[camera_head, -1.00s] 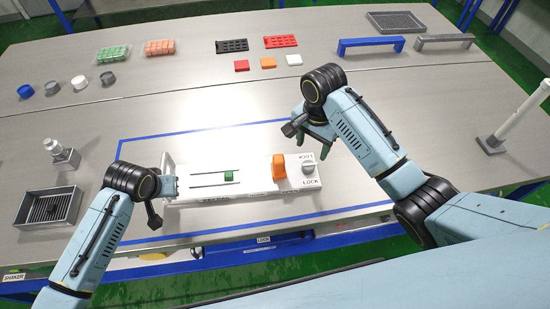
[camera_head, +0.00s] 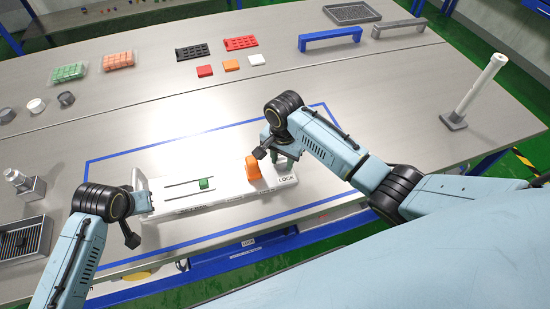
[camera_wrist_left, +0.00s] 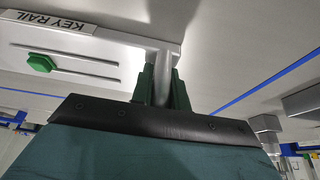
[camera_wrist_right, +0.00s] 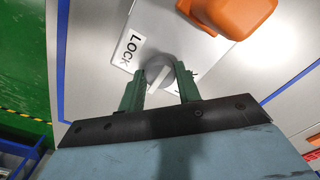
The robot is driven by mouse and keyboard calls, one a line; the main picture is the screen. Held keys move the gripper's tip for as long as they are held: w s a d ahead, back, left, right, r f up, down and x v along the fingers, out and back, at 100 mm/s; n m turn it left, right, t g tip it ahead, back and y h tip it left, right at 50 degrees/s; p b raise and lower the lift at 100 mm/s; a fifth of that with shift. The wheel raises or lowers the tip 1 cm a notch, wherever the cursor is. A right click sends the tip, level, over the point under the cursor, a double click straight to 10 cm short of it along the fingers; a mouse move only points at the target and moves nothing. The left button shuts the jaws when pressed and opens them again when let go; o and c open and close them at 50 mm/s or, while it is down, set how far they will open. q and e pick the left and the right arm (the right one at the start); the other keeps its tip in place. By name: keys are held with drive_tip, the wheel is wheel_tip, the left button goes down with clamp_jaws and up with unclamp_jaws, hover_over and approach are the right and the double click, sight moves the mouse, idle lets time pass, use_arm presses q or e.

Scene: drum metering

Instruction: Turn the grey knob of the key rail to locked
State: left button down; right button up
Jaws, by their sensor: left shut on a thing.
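The key rail (camera_head: 228,182) is a long white block with a green slider (camera_head: 205,183), an orange lever (camera_head: 252,170) and a grey knob at its right end. In the right wrist view the round grey knob (camera_wrist_right: 158,75), with a pale raised bar, sits beside the LOCK label (camera_wrist_right: 130,48). My right gripper (camera_wrist_right: 160,82) is open, its fingers on either side of the knob; contact cannot be told. In the head view this gripper (camera_head: 285,160) hides the knob. My left gripper (camera_wrist_left: 163,82) is shut on the grey handle (camera_wrist_left: 164,60) at the rail's left end.
Blue tape (camera_head: 190,139) frames the rail on the table. A white post (camera_head: 480,85) stands at the right; a grey tray (camera_head: 25,238) and a metal bottle (camera_head: 22,182) are at the left. Coloured blocks, trays and two arches stand farther back.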

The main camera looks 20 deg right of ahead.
drive_tip(key=c, duration=0.4)
drive_tip(key=shift+c, duration=0.2)
drive_tip(key=shift+n, duration=0.4)
drive_tip(key=n, duration=1.2)
drive_tip(key=shift+n, duration=0.3)
drive_tip(key=shift+w+r+n, duration=0.1)
drive_tip(key=shift+n, duration=2.2)
